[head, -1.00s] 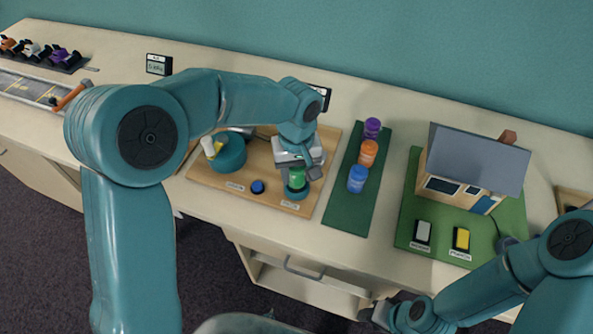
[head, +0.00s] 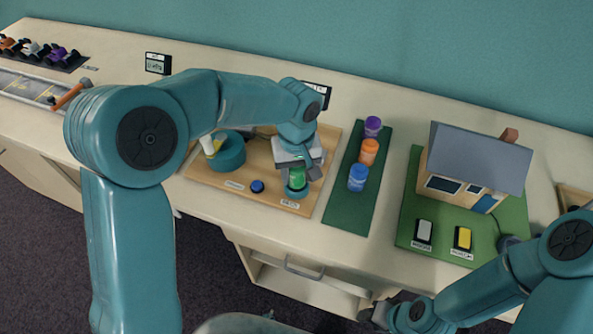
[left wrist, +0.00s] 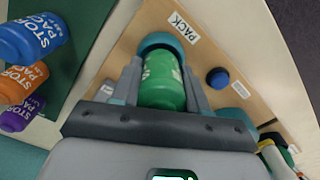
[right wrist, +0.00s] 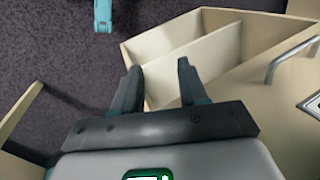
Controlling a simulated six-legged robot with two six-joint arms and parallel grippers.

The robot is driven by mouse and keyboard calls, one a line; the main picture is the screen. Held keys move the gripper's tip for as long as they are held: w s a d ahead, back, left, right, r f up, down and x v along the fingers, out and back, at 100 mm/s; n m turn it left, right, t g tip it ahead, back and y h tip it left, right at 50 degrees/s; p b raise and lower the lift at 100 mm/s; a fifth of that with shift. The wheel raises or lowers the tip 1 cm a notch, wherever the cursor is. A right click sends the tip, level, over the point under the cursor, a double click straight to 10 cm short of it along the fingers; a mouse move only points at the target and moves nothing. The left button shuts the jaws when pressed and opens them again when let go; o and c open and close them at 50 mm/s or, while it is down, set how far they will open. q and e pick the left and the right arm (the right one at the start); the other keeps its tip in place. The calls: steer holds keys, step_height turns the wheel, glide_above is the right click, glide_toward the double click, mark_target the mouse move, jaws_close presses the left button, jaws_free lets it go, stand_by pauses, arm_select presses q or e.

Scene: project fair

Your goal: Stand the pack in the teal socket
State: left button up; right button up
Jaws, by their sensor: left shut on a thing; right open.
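The green pack (head: 297,177) is held upright between the fingers of my left gripper (head: 300,172), right at the teal socket (head: 296,193) on the wooden board. In the left wrist view the pack (left wrist: 162,84) sits between both fingers, and its far end meets the teal ring (left wrist: 163,40) beside the PACK label. How deep the pack sits in the ring is hidden. My right gripper (right wrist: 157,85) is open and empty, low in front of the counter by an open drawer.
A blue button (head: 257,186) and a teal drum (head: 228,152) share the wooden board (head: 217,177). Purple, orange and blue storage packs (head: 358,178) stand on a green mat (head: 348,213) to the right. A model house (head: 465,178) stands further right.

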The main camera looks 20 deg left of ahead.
arm_select(q)
steer(key=shift+f+b, duration=0.35)
steer(key=shift+f, duration=0.1)
steer(key=o, duration=0.8)
step_height(320, 180, up, 11)
steer(key=p, duration=0.8)
steer(key=shift+r, duration=0.1)
steer(key=shift+s, duration=0.15)
